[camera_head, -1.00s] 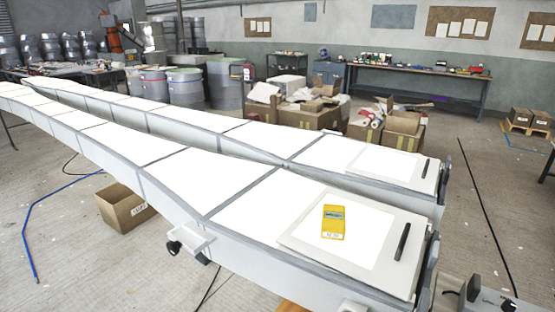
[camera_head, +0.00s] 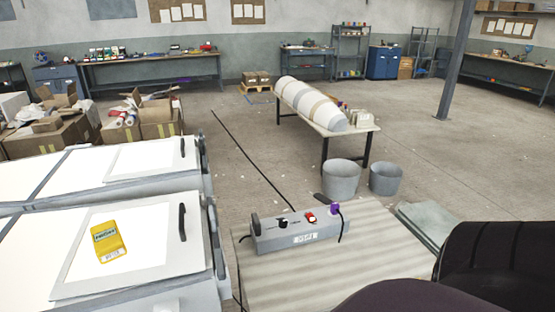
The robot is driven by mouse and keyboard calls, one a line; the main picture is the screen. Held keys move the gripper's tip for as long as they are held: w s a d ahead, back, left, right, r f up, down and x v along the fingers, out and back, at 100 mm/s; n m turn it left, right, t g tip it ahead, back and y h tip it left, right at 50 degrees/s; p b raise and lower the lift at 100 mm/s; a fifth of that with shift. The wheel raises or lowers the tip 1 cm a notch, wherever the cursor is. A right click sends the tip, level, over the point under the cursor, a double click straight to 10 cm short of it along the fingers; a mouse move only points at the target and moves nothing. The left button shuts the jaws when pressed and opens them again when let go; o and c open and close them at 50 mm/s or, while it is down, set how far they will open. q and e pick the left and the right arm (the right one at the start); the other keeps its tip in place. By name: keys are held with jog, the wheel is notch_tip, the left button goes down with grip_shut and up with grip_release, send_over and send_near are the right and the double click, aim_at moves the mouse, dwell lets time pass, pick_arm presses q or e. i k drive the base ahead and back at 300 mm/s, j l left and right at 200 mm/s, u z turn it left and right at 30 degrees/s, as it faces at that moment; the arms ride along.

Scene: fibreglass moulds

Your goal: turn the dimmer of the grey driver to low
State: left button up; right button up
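The grey driver (camera_head: 298,234) is a long low box with a white label on its front. It stands on a striped pale surface (camera_head: 375,255) just right of the white moulds. A black knob (camera_head: 282,222) and a red part (camera_head: 311,218) sit on its top, with a purple piece (camera_head: 334,208) at its right end. Which of these is the dimmer, and how it is set, is too small to tell. Neither gripper shows. Dark rounded shapes at the lower right are probably my own body.
A yellow device (camera_head: 107,241) lies on the near white mould (camera_head: 80,285). Two grey buckets (camera_head: 341,181) stand behind the driver, near a table (camera_head: 350,130) bearing a long wrapped form. Cardboard boxes (camera_head: 50,138) fill the left. The floor behind the driver is mostly open.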

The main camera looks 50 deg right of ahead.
aim_at(283, 223)
jog(key=z, duration=1.8)
